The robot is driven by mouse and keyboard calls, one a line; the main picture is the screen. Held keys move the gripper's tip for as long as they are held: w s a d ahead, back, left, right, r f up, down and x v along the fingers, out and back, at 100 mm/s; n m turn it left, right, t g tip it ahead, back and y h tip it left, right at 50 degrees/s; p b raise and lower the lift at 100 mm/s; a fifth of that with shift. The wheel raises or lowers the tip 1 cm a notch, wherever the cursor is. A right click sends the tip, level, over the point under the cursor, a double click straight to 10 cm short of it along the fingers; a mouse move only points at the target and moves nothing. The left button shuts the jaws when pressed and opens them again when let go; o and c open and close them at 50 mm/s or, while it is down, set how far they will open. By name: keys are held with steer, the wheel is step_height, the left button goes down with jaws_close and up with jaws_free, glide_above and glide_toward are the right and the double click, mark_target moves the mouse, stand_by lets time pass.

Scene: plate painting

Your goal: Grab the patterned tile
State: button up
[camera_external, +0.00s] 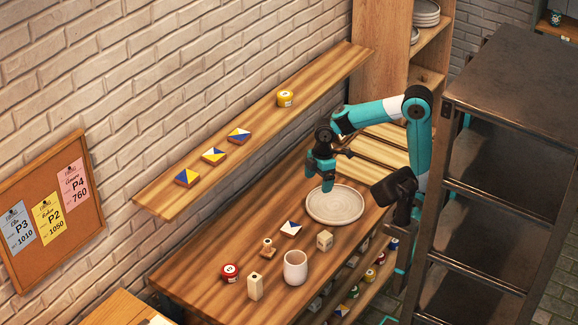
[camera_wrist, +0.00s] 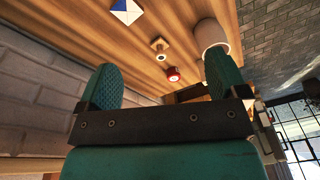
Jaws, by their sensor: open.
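A white and blue patterned tile (camera_external: 291,229) lies flat on the wooden table, between the plate and the small blocks. It also shows at the top of the wrist view (camera_wrist: 126,10). Three more patterned tiles, in blue with yellow, orange or white, lie on the wall shelf: a near one (camera_external: 187,178), a middle one (camera_external: 213,156) and a far one (camera_external: 238,135). My gripper (camera_external: 320,185) is above the table by the plate's upper left edge, apart from every tile. In the wrist view its teal fingers (camera_wrist: 162,85) are spread wide with nothing between them.
A round plate (camera_external: 348,208) lies close to my gripper. A white cup (camera_external: 295,268), a red tin (camera_external: 230,273), a stamp-like wooden piece (camera_external: 268,247) and pale blocks (camera_external: 325,240) (camera_external: 255,287) stand around the table tile. A yellow tin (camera_external: 285,98) sits on the wall shelf (camera_external: 330,70).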

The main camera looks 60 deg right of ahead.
steer(key=w+a+f+n+h+b, duration=0.2)
steer(key=w+f+n+b, duration=0.25)
steer(key=w+f, duration=0.35)
steer(key=n+b, duration=0.1)
glide_above(292, 227)
steer(key=f, duration=1)
steer(key=shift+w+f, duration=0.25)
steer(key=shift+w, duration=0.05)
steer(key=f, duration=0.5)
steer(key=shift+s+f+b, duration=0.25)
steer(key=shift+f+b, duration=0.05)
steer(key=shift+b, duration=0.05)
steer(key=shift+c, duration=0.2)
steer(key=c, duration=1)
